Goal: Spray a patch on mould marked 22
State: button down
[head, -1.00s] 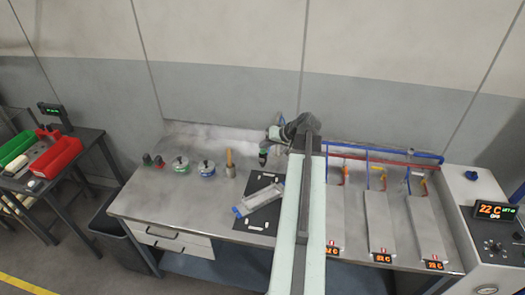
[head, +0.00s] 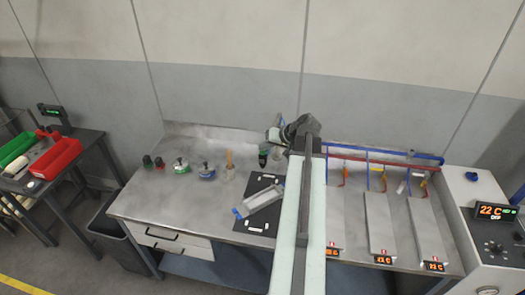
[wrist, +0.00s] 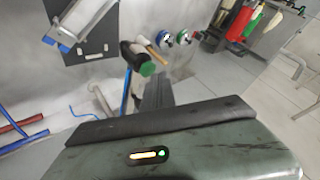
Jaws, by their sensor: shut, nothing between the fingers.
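Three long grey moulds, left (head: 333,205), middle (head: 380,222) and right (head: 427,230), lie on the right of the bench, each with a small orange display at its front. Those digits are too small to read surely, and my arm partly covers the left one. A dark bottle with a green end (head: 263,157) stands at the back, left of my arm; it also appears in the wrist view (wrist: 147,68). My gripper (wrist: 157,90) is shut and empty, close to this bottle in the wrist view. In the head view my arm hides the fingers.
A black mat (head: 262,182) holds a clear tray with blue ends (head: 258,200). Tins (head: 207,172) and a wooden-handled brush (head: 229,165) stand left of it. Blue and red pipes (head: 385,154) run behind the moulds. A control box (head: 495,212) shows 22 C and OFF.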

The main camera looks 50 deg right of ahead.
aim_at(265, 153)
jog(key=shift+r, duration=0.1)
notch_tip(265, 153, up, 6)
jog(key=p, duration=0.5)
jog(key=shift+p, duration=0.4)
dwell(0.4)
